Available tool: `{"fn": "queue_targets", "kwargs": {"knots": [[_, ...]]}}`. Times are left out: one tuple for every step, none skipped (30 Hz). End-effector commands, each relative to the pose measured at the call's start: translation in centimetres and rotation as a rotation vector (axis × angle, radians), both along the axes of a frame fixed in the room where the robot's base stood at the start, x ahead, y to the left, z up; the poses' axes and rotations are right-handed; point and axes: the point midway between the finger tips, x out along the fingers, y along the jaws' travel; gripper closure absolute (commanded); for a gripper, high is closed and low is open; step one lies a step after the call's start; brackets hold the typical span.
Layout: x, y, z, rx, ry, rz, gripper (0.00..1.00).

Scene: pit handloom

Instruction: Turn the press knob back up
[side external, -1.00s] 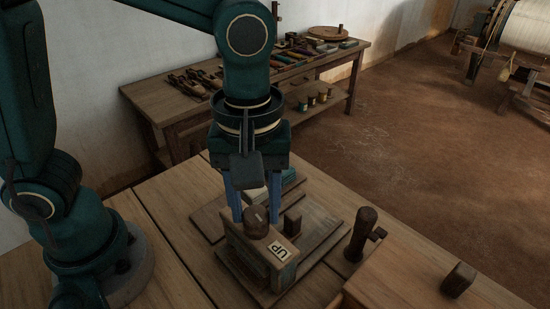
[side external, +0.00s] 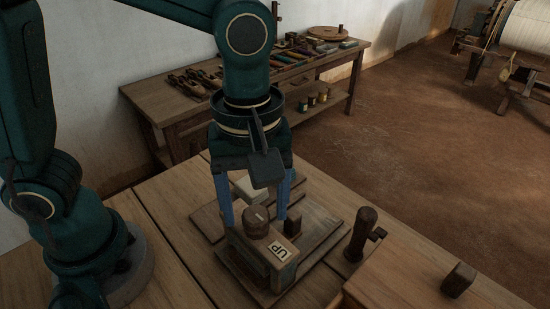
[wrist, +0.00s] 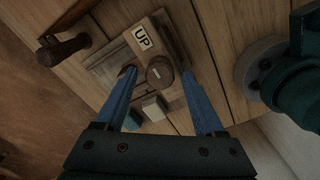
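The press knob (side external: 256,223) is a round dark wooden knob with a pale line on top. It sits on a wooden block beside a white label (side external: 281,250) reading "UP". In the wrist view the knob (wrist: 159,71) also shows its pale line, near the label (wrist: 142,38). My gripper (side external: 255,214) points down over the block with its two blue fingers apart, one on each side of the knob. In the wrist view the gripper (wrist: 159,75) is open, with a gap between each fingertip and the knob.
A pale block (side external: 251,188) lies behind the knob. An upright wooden handle (side external: 362,232) and a raised wooden box (side external: 420,285) are at the right. A side table (side external: 190,103) with tools stands behind.

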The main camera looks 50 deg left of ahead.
Motion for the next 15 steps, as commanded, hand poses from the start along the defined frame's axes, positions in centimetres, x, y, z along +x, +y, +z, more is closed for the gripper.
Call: {"fn": "queue_targets", "kwargs": {"knots": [[0.0, 0.0, 0.0, 0.0, 0.0, 0.0, 0.25], [0.0, 0.0, 0.0, 0.0, 0.0, -0.001, 0.25], [0.0, 0.0, 0.0, 0.0, 0.0, -0.001, 0.25], [0.0, 0.0, 0.0, 0.001, -0.001, -0.001, 0.25], [0.0, 0.0, 0.0, 0.001, -0.001, -0.001, 0.25], [0.0, 0.0, 0.0, 0.001, -0.001, -0.001, 0.25], [0.0, 0.0, 0.0, 0.001, -0.001, -0.002, 0.25], [0.0, 0.0, 0.0, 0.001, -0.001, -0.002, 0.25], [0.0, 0.0, 0.0, 0.0, -0.001, -0.002, 0.25], [0.0, 0.0, 0.2, 0.0, -0.001, -0.002, 0.25], [0.1, 0.0, 0.4, 0.0, -0.001, -0.002, 0.25], [0.1, 0.0, 0.7, -0.001, -0.004, -0.002, 0.25], [0.1, 0.0, 1.1, -0.001, -0.004, -0.002, 0.25], [0.1, -0.1, 1.5, -0.002, -0.005, -0.002, 0.25], [0.1, 0.0, 2.0, -0.002, -0.005, -0.002, 0.25]]}}
